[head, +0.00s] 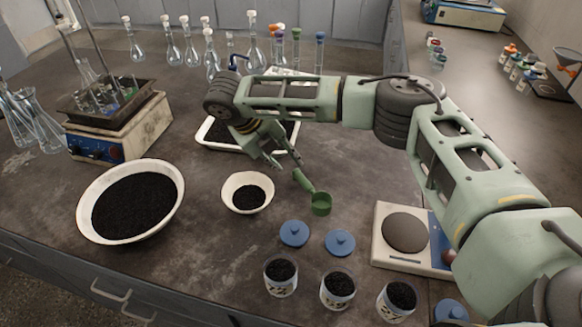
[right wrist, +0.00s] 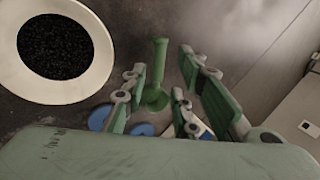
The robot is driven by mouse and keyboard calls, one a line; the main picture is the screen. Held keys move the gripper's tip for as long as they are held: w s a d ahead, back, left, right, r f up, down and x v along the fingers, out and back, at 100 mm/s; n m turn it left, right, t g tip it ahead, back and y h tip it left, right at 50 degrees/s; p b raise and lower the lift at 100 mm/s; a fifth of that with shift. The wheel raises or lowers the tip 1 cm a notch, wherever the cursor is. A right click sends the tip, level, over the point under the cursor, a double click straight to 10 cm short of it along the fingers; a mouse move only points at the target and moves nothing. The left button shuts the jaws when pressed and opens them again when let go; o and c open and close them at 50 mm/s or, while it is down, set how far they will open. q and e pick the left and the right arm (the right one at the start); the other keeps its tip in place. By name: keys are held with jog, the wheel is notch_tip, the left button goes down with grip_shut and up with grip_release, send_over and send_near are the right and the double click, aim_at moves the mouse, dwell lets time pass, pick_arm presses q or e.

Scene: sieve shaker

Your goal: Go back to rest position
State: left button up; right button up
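My right gripper (head: 287,160) reaches in from the right and hangs over the middle of the table. Its fingers are apart, with nothing held between them. A green scoop (head: 321,204) lies on the table just below and to the right of the fingertips, its handle pointing up-left towards them. In the right wrist view the scoop (right wrist: 156,70) shows in the gap between the open fingers (right wrist: 160,85); they look apart from it, and its lower end is partly hidden. My left gripper is not in view.
A small white bowl (head: 228,195) and a large white bowl (head: 84,210) hold black grains. Blue lids (head: 340,242), filled jars (head: 281,286) and a balance (head: 388,255) stand in front and at right. A white tray (head: 205,138) lies behind the gripper; flasks (head: 191,55) stand farther back.

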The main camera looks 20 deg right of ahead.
jog(key=shift+v, duration=0.95)
